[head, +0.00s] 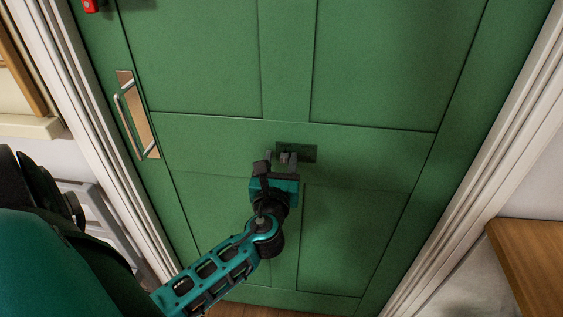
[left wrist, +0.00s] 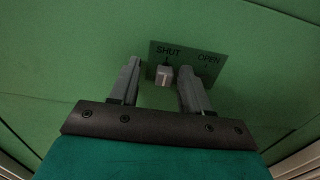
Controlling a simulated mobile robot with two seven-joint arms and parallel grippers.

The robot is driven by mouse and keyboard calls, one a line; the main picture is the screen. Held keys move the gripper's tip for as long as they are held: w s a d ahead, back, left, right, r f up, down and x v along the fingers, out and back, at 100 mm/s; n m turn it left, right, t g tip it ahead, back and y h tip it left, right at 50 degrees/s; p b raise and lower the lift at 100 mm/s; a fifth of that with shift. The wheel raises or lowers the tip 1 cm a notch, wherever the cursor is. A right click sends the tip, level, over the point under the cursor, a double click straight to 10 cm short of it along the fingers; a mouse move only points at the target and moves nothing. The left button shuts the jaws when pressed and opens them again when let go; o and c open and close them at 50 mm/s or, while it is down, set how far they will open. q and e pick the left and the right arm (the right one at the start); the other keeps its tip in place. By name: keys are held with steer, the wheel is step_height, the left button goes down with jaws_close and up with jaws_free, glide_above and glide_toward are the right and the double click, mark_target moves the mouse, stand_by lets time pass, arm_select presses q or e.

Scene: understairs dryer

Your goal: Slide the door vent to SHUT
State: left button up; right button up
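The door vent (head: 309,153) is a small dark green plate on the green door. In the left wrist view the vent plate (left wrist: 214,74) carries the words SHUT at left and OPEN at right, with a small mark under each. A small grey knob (left wrist: 164,75) sits below SHUT, left of OPEN. My left gripper (head: 283,158) is at the plate. In the left wrist view its two fingers (left wrist: 160,72) are apart, with the knob between them; contact cannot be made out. My right gripper is not in view.
The green panelled door (head: 375,65) fills the middle. A metal pull handle (head: 130,115) is on its left side, and a red item (head: 90,6) is at the top left. A wooden surface (head: 530,260) stands at the lower right, beyond the white frame (head: 500,150).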

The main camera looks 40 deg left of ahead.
arm_select(q)
steer(key=shift+d, duration=0.1)
steer(key=b+v, duration=0.1)
steer(key=v, duration=1.2)
